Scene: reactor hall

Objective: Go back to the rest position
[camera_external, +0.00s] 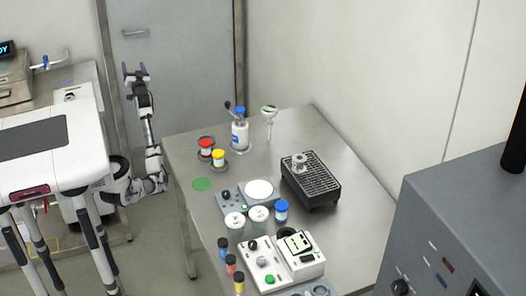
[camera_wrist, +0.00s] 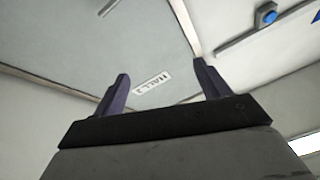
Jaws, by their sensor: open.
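My gripper (camera_external: 135,72) is raised at the upper left in the external view, its fingers pointing up. It is left of the steel table (camera_external: 345,155), in front of the grey door (camera_external: 178,60), and apart from everything on the table. In the wrist view my gripper (camera_wrist: 162,88) shows two dark fingers spread apart with nothing between them. Behind them are the door (camera_wrist: 100,50) and a small sign (camera_wrist: 152,83).
The table holds red and yellow jars (camera_external: 218,158), a blue-capped bottle (camera_external: 240,135), a black rack (camera_external: 312,182), a balance (camera_external: 258,190), several vials and a white instrument (camera_external: 298,252). A grey console (camera_external: 440,240) stands at right. Floor is clear between my base and the table.

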